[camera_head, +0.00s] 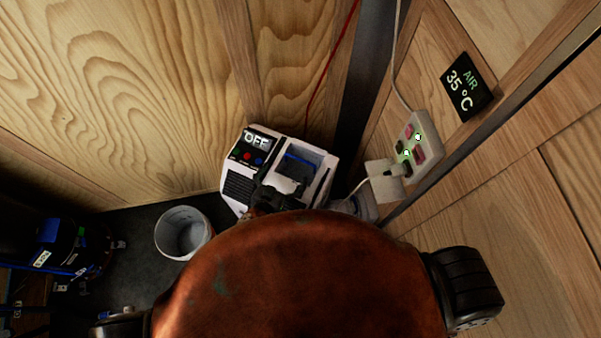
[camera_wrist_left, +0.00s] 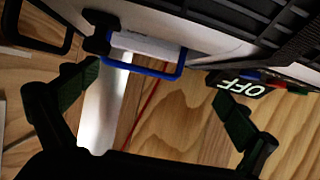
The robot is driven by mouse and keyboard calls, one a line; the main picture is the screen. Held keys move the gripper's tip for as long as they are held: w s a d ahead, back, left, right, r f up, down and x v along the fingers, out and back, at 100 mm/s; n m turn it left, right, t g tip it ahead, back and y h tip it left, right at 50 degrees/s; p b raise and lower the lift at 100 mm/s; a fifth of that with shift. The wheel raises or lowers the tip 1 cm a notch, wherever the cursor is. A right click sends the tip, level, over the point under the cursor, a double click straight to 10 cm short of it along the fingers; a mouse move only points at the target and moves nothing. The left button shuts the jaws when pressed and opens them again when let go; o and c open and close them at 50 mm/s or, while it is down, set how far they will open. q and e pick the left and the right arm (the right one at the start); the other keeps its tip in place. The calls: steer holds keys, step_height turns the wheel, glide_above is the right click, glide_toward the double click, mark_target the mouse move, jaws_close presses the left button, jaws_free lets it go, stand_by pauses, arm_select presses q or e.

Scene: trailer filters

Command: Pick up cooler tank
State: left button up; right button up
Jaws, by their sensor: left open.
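The white cooler (camera_head: 236,205) stands in the corner with its display reading OFF. Its tank (camera_wrist_left: 146,45), white with a blue handle (camera_wrist_left: 172,72), shows in the left wrist view, still in the cooler's body. The blue handle also shows at the recess in the cooler's top in the head view (camera_head: 302,160). My left gripper (camera_wrist_left: 156,90) is open, with its fingers on either side of the handle and nothing between them that I can see gripped. In the head view it is a dark shape against the cooler's front, partly hidden. My right gripper is not in view.
A white bucket (camera_head: 183,233) stands on the dark floor left of the cooler. A power strip (camera_head: 420,143) with a plug and cables is on the right wall, below a temperature sign (camera_head: 466,87). Dark equipment (camera_head: 62,245) stands at the left. Wooden walls close in the corner.

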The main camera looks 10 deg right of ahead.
mark_target(301, 160)
arm_select(q)
steer(key=w+d+f+b, duration=0.1)
steer(key=w+d+f, duration=0.2)
steer(key=w+d, duration=0.2)
steer(key=shift+d+m+h, duration=0.3)
steer(key=shift+d, duration=0.45)
steer(key=shift+f, duration=0.1)
steer(key=shift+c, duration=0.7)
steer(key=shift+s, duration=0.1)
steer(key=c, duration=1.6)
steer(key=shift+d, duration=0.1)
